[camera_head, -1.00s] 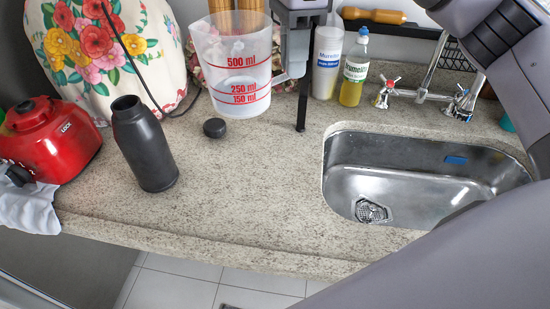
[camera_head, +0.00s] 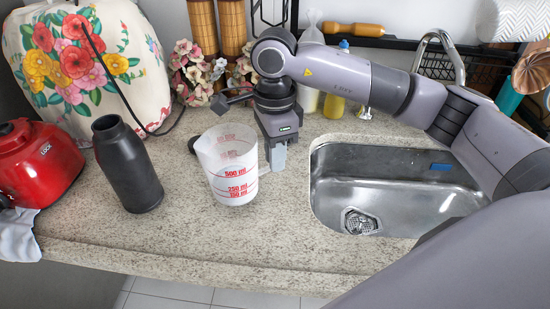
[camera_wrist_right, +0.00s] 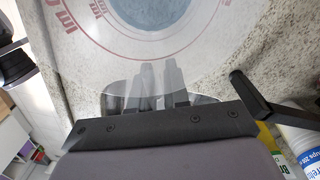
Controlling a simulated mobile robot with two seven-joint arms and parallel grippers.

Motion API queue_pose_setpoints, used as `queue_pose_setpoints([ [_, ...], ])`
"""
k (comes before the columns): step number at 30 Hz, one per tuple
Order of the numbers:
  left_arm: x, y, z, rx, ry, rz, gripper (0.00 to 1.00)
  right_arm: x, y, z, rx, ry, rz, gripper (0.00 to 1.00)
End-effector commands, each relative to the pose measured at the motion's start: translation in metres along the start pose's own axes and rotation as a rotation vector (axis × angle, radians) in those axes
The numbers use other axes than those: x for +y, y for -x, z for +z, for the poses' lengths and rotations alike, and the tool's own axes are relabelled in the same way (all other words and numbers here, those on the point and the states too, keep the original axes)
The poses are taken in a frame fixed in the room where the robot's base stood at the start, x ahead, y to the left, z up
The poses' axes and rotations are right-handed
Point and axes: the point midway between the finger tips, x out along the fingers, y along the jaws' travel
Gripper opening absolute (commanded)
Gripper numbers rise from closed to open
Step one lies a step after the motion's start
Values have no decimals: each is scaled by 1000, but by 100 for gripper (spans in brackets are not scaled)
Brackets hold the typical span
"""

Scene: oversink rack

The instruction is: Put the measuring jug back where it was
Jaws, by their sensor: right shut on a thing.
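The measuring jug (camera_head: 230,170) is clear with red markings. It is upright at the middle of the counter, right of the dark grey bottle (camera_head: 128,165). I cannot tell whether its base touches the counter. My right gripper (camera_head: 272,165) is at the jug's right side, shut on its handle; the handle is mostly hidden. In the right wrist view, the fingers (camera_wrist_right: 160,85) are close together at the jug (camera_wrist_right: 130,35), whose round shape and red print fill the top. My left gripper is not in view.
A red appliance (camera_head: 38,160) and a flowered cover (camera_head: 90,60) stand at the left. The sink (camera_head: 385,190) is at the right. A small black lid (camera_head: 194,145) lies behind the jug. Flowers and wooden canisters (camera_head: 203,35) stand at the back. The front counter is clear.

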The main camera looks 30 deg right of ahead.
Motion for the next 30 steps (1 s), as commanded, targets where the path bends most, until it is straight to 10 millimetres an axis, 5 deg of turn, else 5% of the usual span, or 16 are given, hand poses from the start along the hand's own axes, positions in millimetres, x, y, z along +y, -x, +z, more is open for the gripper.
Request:
queue_pose_setpoints([
  [4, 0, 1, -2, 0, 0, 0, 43, 0, -17, 0, 0, -1, 1, 0],
  [14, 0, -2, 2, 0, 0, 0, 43, -1, -22, 0, -1, -1, -1, 0],
  [15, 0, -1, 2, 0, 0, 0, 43, -1, -21, 0, 0, -1, -1, 22],
  [17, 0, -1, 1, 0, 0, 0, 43, -1, -20, 0, 0, -1, 0, 41],
  [30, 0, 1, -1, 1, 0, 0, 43, -1, -12, 0, -1, -1, -3, 41],
])
